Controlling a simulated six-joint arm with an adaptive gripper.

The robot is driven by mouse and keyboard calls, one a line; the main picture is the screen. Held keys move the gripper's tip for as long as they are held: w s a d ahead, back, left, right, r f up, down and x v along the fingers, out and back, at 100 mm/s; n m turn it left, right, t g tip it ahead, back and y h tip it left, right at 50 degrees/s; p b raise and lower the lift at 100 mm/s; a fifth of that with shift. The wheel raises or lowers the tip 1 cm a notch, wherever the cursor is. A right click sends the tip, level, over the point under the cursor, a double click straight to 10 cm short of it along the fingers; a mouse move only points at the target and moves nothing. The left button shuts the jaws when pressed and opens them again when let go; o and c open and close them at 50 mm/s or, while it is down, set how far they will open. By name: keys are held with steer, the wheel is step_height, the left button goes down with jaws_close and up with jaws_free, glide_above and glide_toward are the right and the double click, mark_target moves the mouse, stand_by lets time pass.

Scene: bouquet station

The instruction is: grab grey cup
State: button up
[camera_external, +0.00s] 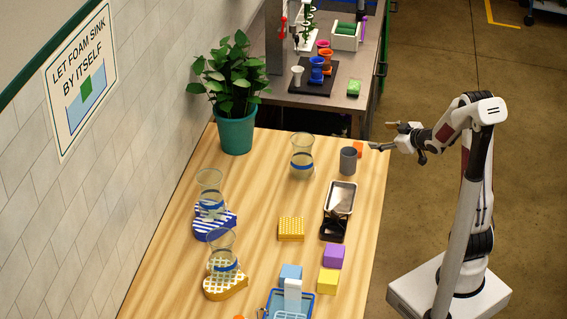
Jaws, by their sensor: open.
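The grey cup (348,161) stands upright on the wooden table near its right edge, towards the far end. My gripper (381,136) is to the right of the cup and a little higher in the picture, with its fingers apart and pointing left. It is empty and apart from the cup. A small orange thing (358,149) is close beside the cup, partly hidden behind it.
A clear glass vase (302,155) stands left of the cup. A metal tray (341,197) lies in front of it. A potted plant (236,132) stands at the far left. Foam blocks and a blue basket (289,306) are nearer. Bare wood (260,190) lies left of the tray.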

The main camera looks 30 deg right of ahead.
mark_target(351, 158)
steer(key=a+f+y, duration=0.1)
steer(key=f, duration=0.1)
steer(key=a+f+n+y, duration=0.1)
steer(key=f+y, duration=0.1)
steer(key=w+f+t+y, duration=0.1)
steer(key=f+y, duration=0.1)
steer(key=shift+a+n, duration=0.3)
steer(key=shift+a, duration=0.1)
steer(key=shift+s+a+f+y, duration=0.4)
steer(key=shift+f+y, duration=0.2)
steer(key=shift+y, duration=0.3)
steer(key=shift+s+a+f+t+y, duration=0.15)
steer(key=shift+s+a+t+y, duration=0.05)
steer(key=shift+s+y, duration=0.3)
steer(key=shift+s+a+f+t+y, duration=0.2)
steer(key=shift+s+y, duration=0.15)
steer(key=shift+y, duration=0.15)
steer(key=shift+x, duration=1.25)
steer(key=shift+f+x, duration=0.15)
steer(key=shift+x, duration=1.15)
steer(key=shift+f+x, duration=0.1)
steer(key=shift+x, duration=1.2)
